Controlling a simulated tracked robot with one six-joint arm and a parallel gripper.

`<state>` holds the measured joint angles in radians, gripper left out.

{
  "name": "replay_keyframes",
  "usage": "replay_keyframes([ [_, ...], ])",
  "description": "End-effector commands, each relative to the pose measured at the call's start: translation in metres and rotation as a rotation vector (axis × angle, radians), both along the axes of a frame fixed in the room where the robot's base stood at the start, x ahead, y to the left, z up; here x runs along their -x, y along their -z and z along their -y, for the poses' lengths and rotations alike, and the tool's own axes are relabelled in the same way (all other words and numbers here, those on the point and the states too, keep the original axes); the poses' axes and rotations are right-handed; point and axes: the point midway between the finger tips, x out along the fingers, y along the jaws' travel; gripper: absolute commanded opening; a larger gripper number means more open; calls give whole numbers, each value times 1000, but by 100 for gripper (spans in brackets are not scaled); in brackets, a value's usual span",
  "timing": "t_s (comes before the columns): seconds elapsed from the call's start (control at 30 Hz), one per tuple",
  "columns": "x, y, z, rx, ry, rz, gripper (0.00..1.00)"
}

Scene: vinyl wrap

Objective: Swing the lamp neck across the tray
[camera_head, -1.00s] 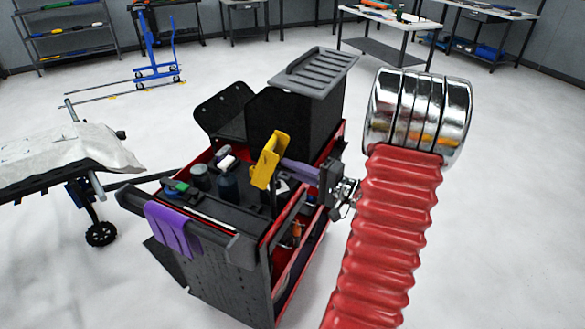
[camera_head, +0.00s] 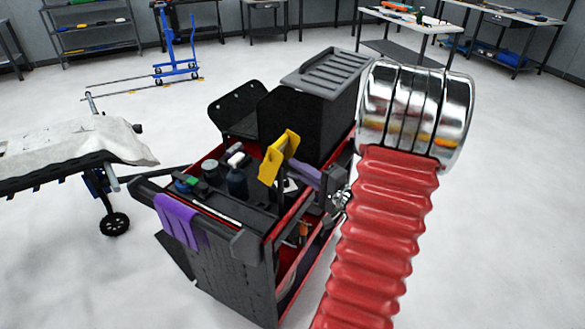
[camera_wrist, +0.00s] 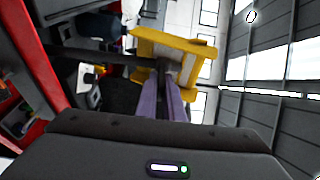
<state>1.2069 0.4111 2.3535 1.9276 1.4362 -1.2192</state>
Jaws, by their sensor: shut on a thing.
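The lamp shows as a yellow head (camera_head: 279,157) on a dark upright neck, over the right side of the red-rimmed cart tray (camera_head: 207,158). In the wrist view the yellow head (camera_wrist: 177,50) is close ahead, with a dark bar running left from it. My gripper (camera_head: 294,167) has purple fingers and reaches the lamp from the right. In the wrist view my gripper (camera_wrist: 166,82) is shut at the lamp, its fingers close together against the dark part under the yellow head. The exact grip point is hidden.
Bottles (camera_head: 237,182) and small items stand in the tray near the lamp. A black bin with a ridged lid (camera_head: 325,72) rises behind it. A covered stand (camera_head: 70,145) is at left; open floor surrounds the cart.

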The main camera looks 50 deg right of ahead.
Motion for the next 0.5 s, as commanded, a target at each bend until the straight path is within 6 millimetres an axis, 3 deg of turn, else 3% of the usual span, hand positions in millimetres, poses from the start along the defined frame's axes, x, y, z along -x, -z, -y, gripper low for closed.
replay_keyframes([
  [0.43,9,5,5,-7,38,-12,0],
  [0.47,10,5,5,-7,38,-12,9],
  [0.5,10,5,5,-7,39,-11,12],
])
